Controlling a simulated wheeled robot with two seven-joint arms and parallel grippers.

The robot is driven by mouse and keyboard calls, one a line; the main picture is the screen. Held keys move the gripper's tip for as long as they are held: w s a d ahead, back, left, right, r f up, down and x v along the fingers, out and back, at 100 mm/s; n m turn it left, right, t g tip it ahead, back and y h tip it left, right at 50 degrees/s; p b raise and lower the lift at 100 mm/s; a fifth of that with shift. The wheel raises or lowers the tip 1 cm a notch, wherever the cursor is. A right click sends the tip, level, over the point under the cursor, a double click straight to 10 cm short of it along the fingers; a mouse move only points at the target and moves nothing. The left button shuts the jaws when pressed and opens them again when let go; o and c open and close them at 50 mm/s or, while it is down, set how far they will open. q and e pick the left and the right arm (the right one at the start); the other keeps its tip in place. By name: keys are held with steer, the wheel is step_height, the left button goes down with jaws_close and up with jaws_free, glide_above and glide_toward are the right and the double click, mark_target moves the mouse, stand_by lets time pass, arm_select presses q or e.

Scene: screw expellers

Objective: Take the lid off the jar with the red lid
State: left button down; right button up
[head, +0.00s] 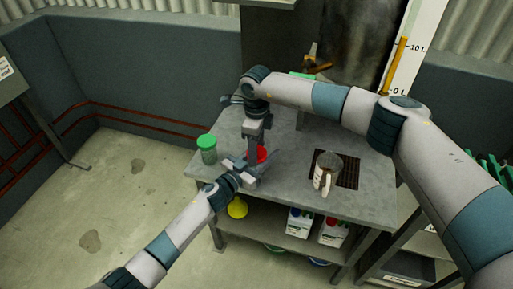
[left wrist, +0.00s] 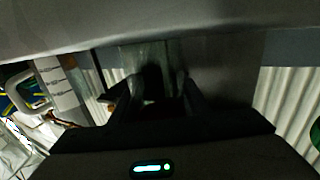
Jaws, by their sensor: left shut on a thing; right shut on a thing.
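The red lid (head: 262,154) shows in the head view as a small red patch behind my grippers. Its jar is mostly hidden there by my arms. My right gripper (head: 254,152) points down from above and is shut on the red lid. My left gripper (head: 250,172) comes in low from the front left and is shut on the jar, just below the right gripper. In the left wrist view the dark fingers stand on both sides of a greenish, see-through jar body (left wrist: 150,65); that view is dim and its lid is not clear.
A jar with a green lid (head: 207,148) stands at the left edge of the grey table (head: 290,190). A metal jug (head: 326,170) stands by a dark grate (head: 348,172) to the right. A yellow funnel (head: 237,208) and white containers (head: 300,222) are on the lower shelf.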

steer(key=n, duration=0.4)
steer(key=shift+n, duration=0.3)
steer(key=n, duration=0.8)
steer(key=shift+n, duration=0.4)
steer(key=n, duration=0.4)
steer(key=shift+r, duration=0.1)
steer(key=shift+r, duration=0.35)
steer(key=shift+r, duration=0.35)
steer(key=shift+r, duration=0.4)
